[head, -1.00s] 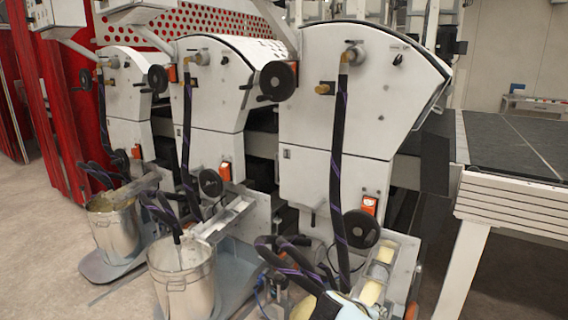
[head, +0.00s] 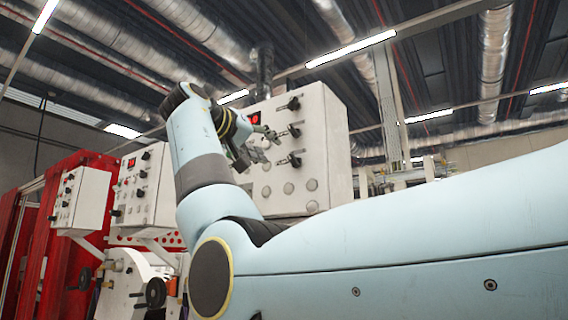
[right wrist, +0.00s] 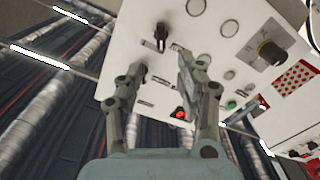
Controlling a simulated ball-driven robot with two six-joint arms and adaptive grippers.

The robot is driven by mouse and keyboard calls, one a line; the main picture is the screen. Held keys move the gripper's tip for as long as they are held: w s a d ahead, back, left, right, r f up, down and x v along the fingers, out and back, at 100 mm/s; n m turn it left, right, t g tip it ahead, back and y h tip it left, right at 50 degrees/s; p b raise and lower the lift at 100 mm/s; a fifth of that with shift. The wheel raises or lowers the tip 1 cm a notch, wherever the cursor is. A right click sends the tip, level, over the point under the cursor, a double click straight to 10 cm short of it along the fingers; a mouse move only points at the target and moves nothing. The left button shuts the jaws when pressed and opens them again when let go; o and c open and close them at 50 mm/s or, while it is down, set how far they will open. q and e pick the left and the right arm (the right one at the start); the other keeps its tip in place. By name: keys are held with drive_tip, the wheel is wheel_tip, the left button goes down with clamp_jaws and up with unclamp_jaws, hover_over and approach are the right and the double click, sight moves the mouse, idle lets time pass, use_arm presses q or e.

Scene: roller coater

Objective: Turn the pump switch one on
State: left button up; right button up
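A white control box (head: 325,150) hangs in the middle of the head view, with several black rotary switches on its face. Upper (head: 292,103), middle (head: 294,130) and lower (head: 293,160) switches line its right side. I cannot read which one is pump switch one. My right gripper (head: 262,146) is in front of this face, close to the middle and lower switches. In the right wrist view, the right gripper (right wrist: 161,74) has its fingers spread, with panel between them. A black switch (right wrist: 161,35) lies just beyond the fingertips. My left gripper is out of view.
The same panel carries a red light (right wrist: 181,114), a green button (right wrist: 231,105) and a larger yellow-and-black knob (right wrist: 270,52). More white control boxes (head: 82,198) stand at the left over red machinery. My right arm fills the lower right.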

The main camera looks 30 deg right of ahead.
sight(291, 159)
drive_tip(key=p+x, duration=0.4)
drive_tip(key=x, duration=0.6)
drive_tip(key=shift+r, duration=0.15)
drive_tip(key=shift+w+d, duration=0.35)
drive_tip(key=shift+d, duration=0.2)
clamp_jaws()
